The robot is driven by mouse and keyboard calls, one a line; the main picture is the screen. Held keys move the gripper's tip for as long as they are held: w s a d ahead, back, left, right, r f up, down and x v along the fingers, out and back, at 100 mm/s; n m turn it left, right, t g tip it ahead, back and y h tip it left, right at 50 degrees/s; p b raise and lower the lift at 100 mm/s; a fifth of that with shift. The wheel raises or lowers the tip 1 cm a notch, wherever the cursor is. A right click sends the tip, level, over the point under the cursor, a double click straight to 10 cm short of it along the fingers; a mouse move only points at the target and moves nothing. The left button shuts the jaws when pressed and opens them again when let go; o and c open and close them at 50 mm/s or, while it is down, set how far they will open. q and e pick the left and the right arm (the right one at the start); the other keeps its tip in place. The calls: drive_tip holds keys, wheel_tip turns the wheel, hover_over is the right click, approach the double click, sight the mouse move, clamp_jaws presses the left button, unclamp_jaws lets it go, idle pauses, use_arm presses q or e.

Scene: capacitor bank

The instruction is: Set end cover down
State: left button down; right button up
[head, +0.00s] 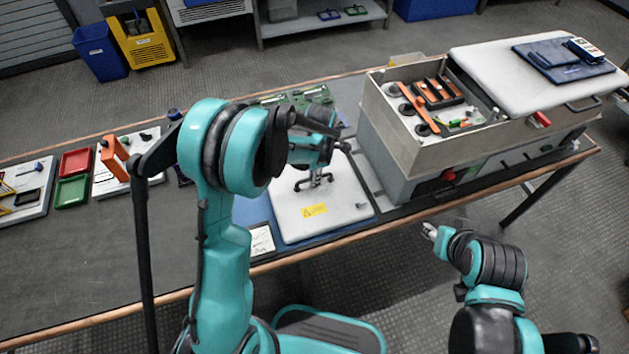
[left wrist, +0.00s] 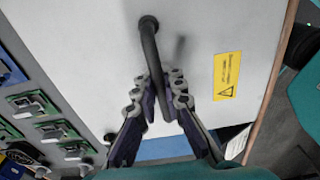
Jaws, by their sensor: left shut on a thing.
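The end cover (head: 330,222) is a white panel with a yellow warning label, lying flat over a blue mat (head: 257,212) on the bench. I cannot tell whether it touches the mat or sits slightly above it. My left gripper (head: 315,180) is over the cover, shut on its dark handle; in the left wrist view the fingers (left wrist: 162,88) close on the handle (left wrist: 150,50). The cover (left wrist: 205,40) fills much of that view. My right gripper (head: 430,231) is off the bench's front edge, apart from the cover; its fingers are too small to judge.
The open capacitor cabinet (head: 440,150) stands right of the cover, with a white lid (head: 500,75) on top. Green circuit boards (head: 300,95) lie behind the cover. Red (head: 76,162) and green (head: 71,190) trays sit left. The bench's front left is clear.

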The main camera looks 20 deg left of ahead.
use_arm(q)
drive_tip(key=shift+f, duration=0.1)
drive_tip(key=shift+f, duration=0.15)
drive_tip(key=c, duration=1.6)
unclamp_jaws()
